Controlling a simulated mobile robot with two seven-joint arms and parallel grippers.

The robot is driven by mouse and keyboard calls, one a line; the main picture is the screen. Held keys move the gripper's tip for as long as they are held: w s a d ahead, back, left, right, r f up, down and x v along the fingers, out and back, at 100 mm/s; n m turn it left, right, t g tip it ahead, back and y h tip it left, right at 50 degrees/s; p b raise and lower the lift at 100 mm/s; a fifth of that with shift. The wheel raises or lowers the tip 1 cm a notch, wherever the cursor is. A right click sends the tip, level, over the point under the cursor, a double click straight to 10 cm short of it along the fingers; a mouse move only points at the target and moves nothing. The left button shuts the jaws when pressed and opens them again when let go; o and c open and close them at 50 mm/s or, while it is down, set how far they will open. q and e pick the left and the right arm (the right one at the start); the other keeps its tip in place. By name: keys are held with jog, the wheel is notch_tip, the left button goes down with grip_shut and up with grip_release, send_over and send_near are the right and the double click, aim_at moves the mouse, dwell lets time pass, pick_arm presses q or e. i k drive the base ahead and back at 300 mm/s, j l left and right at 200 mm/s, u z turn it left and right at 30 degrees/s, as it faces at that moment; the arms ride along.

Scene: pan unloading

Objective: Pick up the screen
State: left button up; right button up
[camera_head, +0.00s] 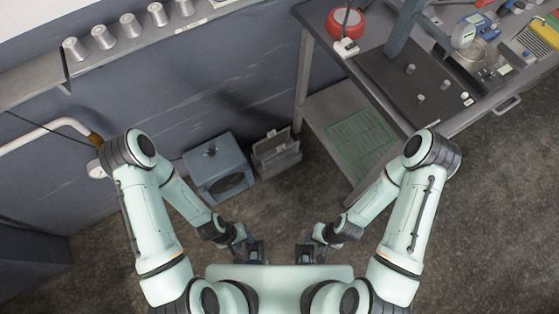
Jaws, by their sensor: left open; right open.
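A green, mesh-like flat panel (361,138) lies on the lower shelf of the workbench; it may be the screen, but I cannot tell for sure. My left gripper (257,254) and my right gripper (306,254) are close together at the bottom middle, in front of my body. Both are open and seem empty. Both are well apart from the green panel, which lies up and to the right of them.
The workbench (455,122) stands at the right, with a red round object (346,23), blue devices and small metal pegs on top. A blue-grey box (218,168) and a grey bin (277,155) stand by the wall. The floor at right is clear.

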aim_at(280, 149)
jog(key=l+u, duration=0.2)
jog(key=l, duration=0.2)
jog(key=k+l+u, duration=0.2)
jog(key=l, duration=0.15)
jog(key=k+l+u, duration=0.2)
jog(key=l, duration=0.2)
jog(key=l+u, duration=0.2)
jog(key=l, duration=0.15)
jog(key=k+l+u, duration=0.2)
jog(key=i+j+u, duration=0.15)
jog(key=i+j, duration=0.15)
jog(key=i+j+u, duration=0.15)
jog(key=i, duration=0.25)
jog(key=i+l+u, duration=0.1)
jog(key=i, duration=0.3)
jog(key=i+l, duration=0.3)
jog(key=i+u, duration=0.05)
